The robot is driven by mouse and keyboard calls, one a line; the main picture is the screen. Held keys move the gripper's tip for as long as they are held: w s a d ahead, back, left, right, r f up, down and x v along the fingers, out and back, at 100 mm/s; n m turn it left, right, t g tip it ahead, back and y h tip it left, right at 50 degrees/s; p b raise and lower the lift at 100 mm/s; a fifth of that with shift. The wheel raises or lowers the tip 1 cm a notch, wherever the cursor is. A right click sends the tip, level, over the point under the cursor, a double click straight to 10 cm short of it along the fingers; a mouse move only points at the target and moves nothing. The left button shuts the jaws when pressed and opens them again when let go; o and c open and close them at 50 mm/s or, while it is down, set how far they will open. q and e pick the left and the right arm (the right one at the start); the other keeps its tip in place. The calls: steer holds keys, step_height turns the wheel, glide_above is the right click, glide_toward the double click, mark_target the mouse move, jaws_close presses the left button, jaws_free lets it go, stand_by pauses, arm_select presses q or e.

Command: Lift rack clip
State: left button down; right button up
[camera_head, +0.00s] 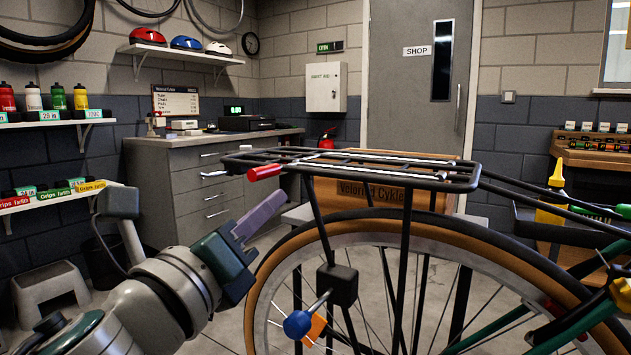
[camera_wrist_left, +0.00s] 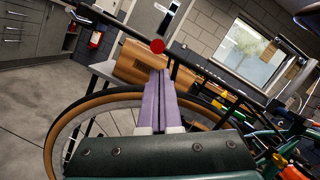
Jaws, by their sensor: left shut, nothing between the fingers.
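The bike's black rack (camera_head: 352,166) spans above the rear wheel. A red cylindrical tip (camera_head: 264,173) sits at its left end, probably the rack clip's handle; I cannot make out the rest of the clip clearly. The red tip shows as a round end in the left wrist view (camera_wrist_left: 157,46), just beyond the fingertips. My left gripper (camera_head: 278,201), with purple fingers, is shut and empty. It is below the rack's left end and apart from the red tip in the head view. Its fingers (camera_wrist_left: 160,74) lie together in the wrist view. My right gripper is not in view.
The rear wheel (camera_head: 400,226) and rack struts stand right of my left gripper. A wooden crate (camera_head: 357,191) lettered "Velorud Cykler" is behind the rack. A grey cabinet (camera_head: 200,190) stands at the back left. Open floor (camera_head: 222,335) shows left of the wheel.

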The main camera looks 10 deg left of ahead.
arm_select(q)
steer(key=shift+w+a+r, duration=0.15)
steer(key=shift+a+r, duration=0.2)
steer(key=shift+r, duration=0.2)
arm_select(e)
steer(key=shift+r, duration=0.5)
